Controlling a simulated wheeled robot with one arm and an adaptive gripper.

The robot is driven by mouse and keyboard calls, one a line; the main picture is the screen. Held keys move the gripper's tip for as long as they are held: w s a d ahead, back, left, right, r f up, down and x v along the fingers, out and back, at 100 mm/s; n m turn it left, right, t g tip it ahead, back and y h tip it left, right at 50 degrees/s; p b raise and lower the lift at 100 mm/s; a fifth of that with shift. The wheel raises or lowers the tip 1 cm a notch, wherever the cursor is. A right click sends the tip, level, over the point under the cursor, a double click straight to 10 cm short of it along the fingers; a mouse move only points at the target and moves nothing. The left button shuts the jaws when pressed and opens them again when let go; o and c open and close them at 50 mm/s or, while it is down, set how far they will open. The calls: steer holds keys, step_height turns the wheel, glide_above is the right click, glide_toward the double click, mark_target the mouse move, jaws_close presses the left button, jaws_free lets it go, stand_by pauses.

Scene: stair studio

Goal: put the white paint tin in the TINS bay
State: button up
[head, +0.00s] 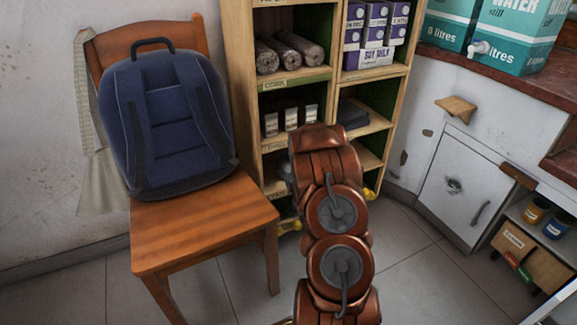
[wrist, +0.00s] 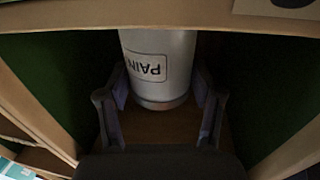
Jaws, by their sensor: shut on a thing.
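In the wrist view the white paint tin (wrist: 185,48) shows a framed label reading "PAIN", upside down in the picture. My gripper (wrist: 163,92) has one finger on each side of the tin and is shut on it. The tin is within a wooden shelf bay with green side walls, above a brown board (wrist: 160,120) in the picture. I cannot tell whether it touches the board. In the head view my arm hides the gripper and the tin. No bay label reading TINS is legible.
The wooden shelf unit (head: 241,65) holds dark rolls (head: 297,48), soy milk cartons (head: 372,58) and small white packs (head: 291,118). A chair (head: 205,220) with a blue backpack (head: 165,120) stands left. Water boxes (head: 515,30) sit on the counter at right. Some floor (head: 410,245) is clear.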

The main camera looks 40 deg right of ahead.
steer(key=o, duration=1.5)
steer(key=shift+f, duration=0.1)
steer(key=shift+s+a, duration=0.15)
steer(key=shift+s, duration=0.1)
steer(key=shift+p+v, duration=3.2)
steer(key=shift+v, duration=2.55)
